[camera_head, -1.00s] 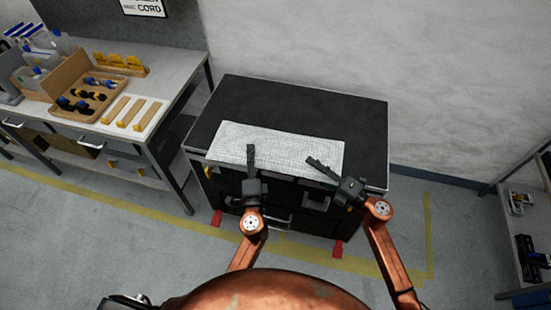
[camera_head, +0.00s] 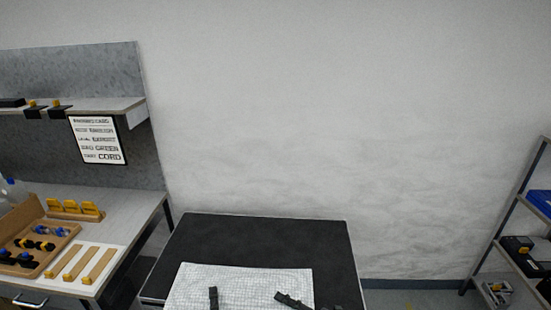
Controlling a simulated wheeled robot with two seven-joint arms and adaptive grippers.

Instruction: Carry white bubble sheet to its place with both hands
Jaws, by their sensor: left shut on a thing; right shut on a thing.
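The white bubble sheet (camera_head: 245,281) lies flat on the black top of a cabinet (camera_head: 265,238), at the lower middle of the head view. Its near edge is cut off by the bottom of the picture. My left gripper (camera_head: 213,292) shows as a dark finger over the left part of the sheet. My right gripper (camera_head: 288,299) reaches in over the sheet's right part, pointing up and left.
A workbench (camera_head: 128,212) at the left holds a wooden tray (camera_head: 40,246) and yellow-ended wooden strips (camera_head: 98,265). A printed sign (camera_head: 97,140) hangs above it. A shelf rack (camera_head: 507,232) stands at the right. The black top is bare behind the sheet.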

